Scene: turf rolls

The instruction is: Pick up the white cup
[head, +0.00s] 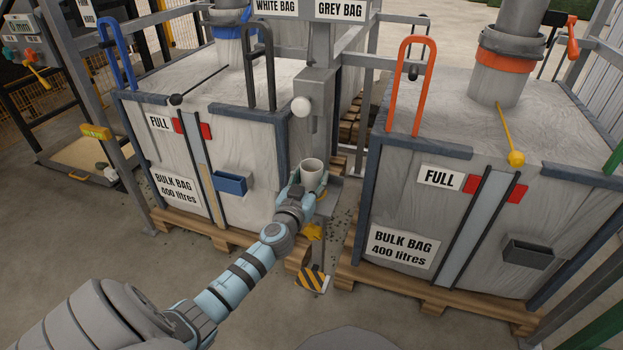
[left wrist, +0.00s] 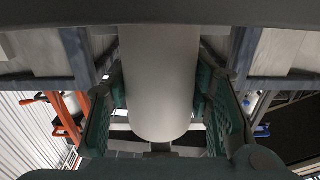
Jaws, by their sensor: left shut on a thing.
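The white cup (head: 312,172) is upright between the fingers of my left gripper (head: 302,187), in front of the grey post between the two bulk bags. In the left wrist view the cup (left wrist: 160,85) fills the middle as a pale cylinder. The fingers of my left gripper (left wrist: 160,105) press on it from both sides. Part of the cup's lower side is hidden by the gripper in the head view. I cannot tell whether the cup touches the small grey shelf (head: 327,194) behind it. My right gripper is in neither view.
A left bulk bag (head: 250,190) with a blue tray (head: 229,183) and a right bulk bag (head: 400,215) with a dark tray (head: 528,252) stand on pallets. The grey post (head: 313,95) carries a white knob (head: 301,106). A striped foot pedal (head: 313,279) sits low between them. Floor at front left is clear.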

